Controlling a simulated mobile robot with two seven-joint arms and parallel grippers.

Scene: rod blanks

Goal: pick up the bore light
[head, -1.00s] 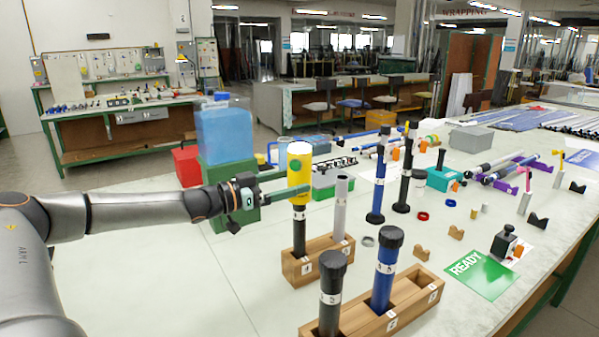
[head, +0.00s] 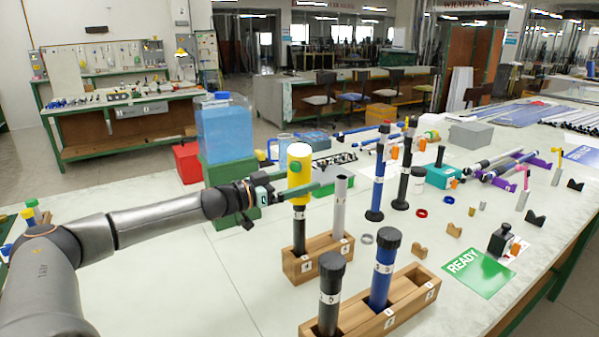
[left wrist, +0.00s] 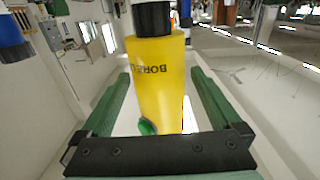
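The bore light (head: 299,158) is a yellow cylinder with a green button, standing upright on top of a black rod in the rear wooden rack (head: 318,261). In the left wrist view the bore light (left wrist: 158,85) shows the upside-down word BORE. My left gripper (head: 303,184) reaches in from the left, with one finger on the near side of the light and the other mostly hidden behind it. In the left wrist view the green fingers are open on both sides of the yellow body, with gaps visible. My right gripper is not in view.
A grey rod (head: 340,206) stands in the same rack, close right of the light. A front rack (head: 412,296) holds a black-capped dark rod (head: 329,295) and a blue rod (head: 382,270). A blue water tank (head: 224,130) stands behind my gripper.

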